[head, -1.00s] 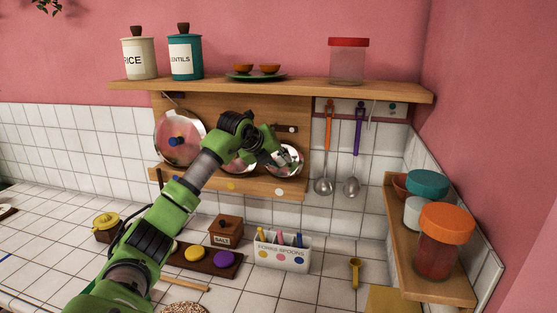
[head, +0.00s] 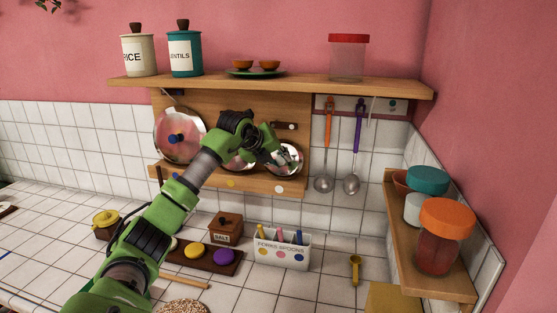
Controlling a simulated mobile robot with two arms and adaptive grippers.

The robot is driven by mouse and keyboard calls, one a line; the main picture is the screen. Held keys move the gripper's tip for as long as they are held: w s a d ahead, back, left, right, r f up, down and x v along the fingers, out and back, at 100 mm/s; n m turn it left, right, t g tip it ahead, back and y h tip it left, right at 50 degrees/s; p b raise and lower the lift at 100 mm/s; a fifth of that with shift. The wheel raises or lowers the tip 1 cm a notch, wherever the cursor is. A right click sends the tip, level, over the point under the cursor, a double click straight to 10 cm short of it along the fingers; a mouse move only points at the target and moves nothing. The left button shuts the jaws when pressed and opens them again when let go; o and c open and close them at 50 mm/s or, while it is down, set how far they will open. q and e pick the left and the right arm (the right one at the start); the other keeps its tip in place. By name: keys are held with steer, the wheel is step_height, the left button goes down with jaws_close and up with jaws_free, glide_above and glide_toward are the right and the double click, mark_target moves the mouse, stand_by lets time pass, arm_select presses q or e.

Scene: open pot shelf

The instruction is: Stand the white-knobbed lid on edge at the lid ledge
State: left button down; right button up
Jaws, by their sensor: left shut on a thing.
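The white-knobbed lid (head: 294,168) is a small shiny disc. It stands on edge at the right end of the wooden lid ledge (head: 256,186), above a white dot on the ledge front. My left gripper (head: 283,160) is shut on it from the left; the fingers cover its knob. A large lid with a blue knob (head: 188,148) stands at the left end of the ledge. A middle lid (head: 240,166) is mostly hidden behind my left arm. Whether the held lid's lower edge touches the ledge is hard to tell. My right gripper is not in view.
Above is a shelf (head: 310,84) with canisters and a red-topped jar (head: 347,58). Ladles (head: 324,184) hang right of the ledge. A side shelf (head: 430,275) holds jars at right. The counter below holds a spoon box (head: 282,250) and a salt box (head: 226,228).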

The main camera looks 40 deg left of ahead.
arm_select(q)
steer(key=c, duration=1.7)
jaws_free()
steer(key=v, duration=1.2)
steer(key=shift+s+d, duration=0.1)
